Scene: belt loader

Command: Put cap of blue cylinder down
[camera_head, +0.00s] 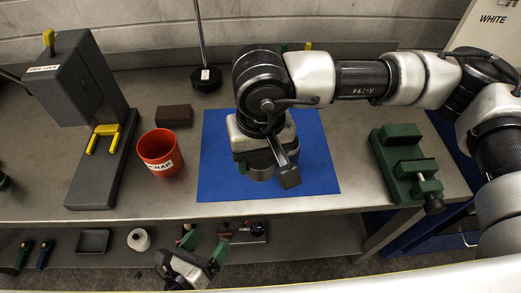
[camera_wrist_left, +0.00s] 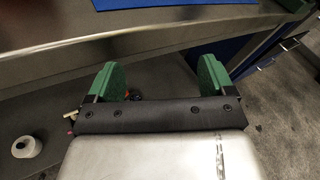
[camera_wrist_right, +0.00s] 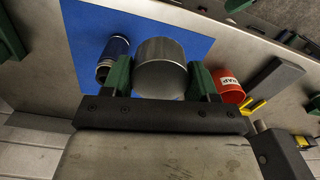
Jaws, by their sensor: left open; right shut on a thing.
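In the right wrist view a grey metal cap (camera_wrist_right: 160,66) sits between the green fingers of my right gripper (camera_wrist_right: 161,82), which is shut on it. A dark blue cylinder (camera_wrist_right: 113,58) is beside it over the blue mat (camera_wrist_right: 88,28). In the head view my right gripper (camera_head: 264,168) is above the blue mat (camera_head: 216,172), and my arm hides the blue cylinder. Whether the cap touches the mat I cannot tell. My left gripper (camera_head: 203,247) is open and empty, in front of the table's front edge; its green fingers (camera_wrist_left: 160,82) are apart in the left wrist view.
A red scrap cup (camera_head: 158,152) and a brown block (camera_head: 174,116) are left of the mat. A grey press with yellow parts (camera_head: 72,85) stands further left. A green vise (camera_head: 407,165) is at the right. A lower shelf holds a white roll (camera_head: 139,240) and a dark tray (camera_head: 93,241).

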